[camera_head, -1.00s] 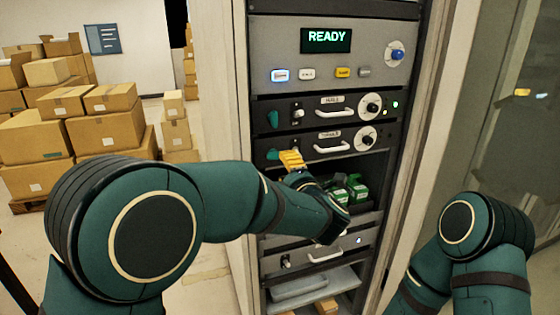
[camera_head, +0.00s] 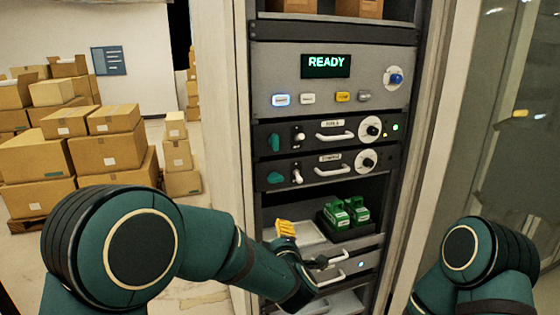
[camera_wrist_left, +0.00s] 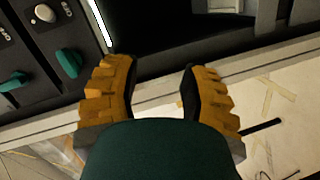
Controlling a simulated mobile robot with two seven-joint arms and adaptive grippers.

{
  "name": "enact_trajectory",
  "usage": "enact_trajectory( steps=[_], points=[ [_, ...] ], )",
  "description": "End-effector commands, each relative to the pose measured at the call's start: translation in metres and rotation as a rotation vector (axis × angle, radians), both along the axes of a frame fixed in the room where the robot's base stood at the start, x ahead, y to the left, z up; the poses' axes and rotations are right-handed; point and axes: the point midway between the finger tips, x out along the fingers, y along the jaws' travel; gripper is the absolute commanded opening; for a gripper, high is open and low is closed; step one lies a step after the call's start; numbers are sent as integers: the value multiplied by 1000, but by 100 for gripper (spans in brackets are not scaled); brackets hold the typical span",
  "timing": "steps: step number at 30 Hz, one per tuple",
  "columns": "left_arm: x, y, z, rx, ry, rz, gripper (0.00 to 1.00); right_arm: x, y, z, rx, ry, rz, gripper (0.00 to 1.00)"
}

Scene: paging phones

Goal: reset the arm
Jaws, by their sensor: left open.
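The forearm comes in from the left and bends in front of the lower drawer. On the right, part of my right arm (camera_head: 475,255) shows; its gripper is out of view.
The rack's upper panel shows a READY display (camera_head: 326,65) and several buttons. Two drawer units (camera_head: 334,136) with white handles and teal knobs sit below it. A lower drawer (camera_head: 345,268) is near my left wrist. Stacked cardboard boxes (camera_head: 105,150) stand at the left.

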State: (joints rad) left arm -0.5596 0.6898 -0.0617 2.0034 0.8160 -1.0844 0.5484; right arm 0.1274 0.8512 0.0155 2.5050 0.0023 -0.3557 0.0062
Motion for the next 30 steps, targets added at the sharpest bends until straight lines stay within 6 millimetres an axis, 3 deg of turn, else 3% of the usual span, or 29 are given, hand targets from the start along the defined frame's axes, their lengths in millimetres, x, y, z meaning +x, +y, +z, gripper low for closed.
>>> enact_trajectory(
  steps=[1,3,8,12,15,18,22,25,30],
  points=[
    [-3,16,-38,71,90,-49,44,0,0,0,0,0,0,47],
    [-13,30,-83,161,204,-140,44,0,0,0,0,0,0,47],
    [-60,61,-179,319,468,-368,44,0,0,0,0,0,0,47],
    [-124,84,-247,401,684,-595,44,0,0,0,0,0,0,47],
    [-177,95,-281,428,810,-767,44,0,0,0,0,0,0,47],
    [-224,101,-301,435,898,-918,44,0,0,0,0,0,0,47],
    [-265,104,-312,430,962,-1053,44,0,0,0,0,0,0,47],
    [-280,105,-315,426,980,-1103,44,0,0,0,0,0,0,47],
    [-283,105,-316,427,983,-1117,44,0,0,0,0,0,0,47]
  ],
)
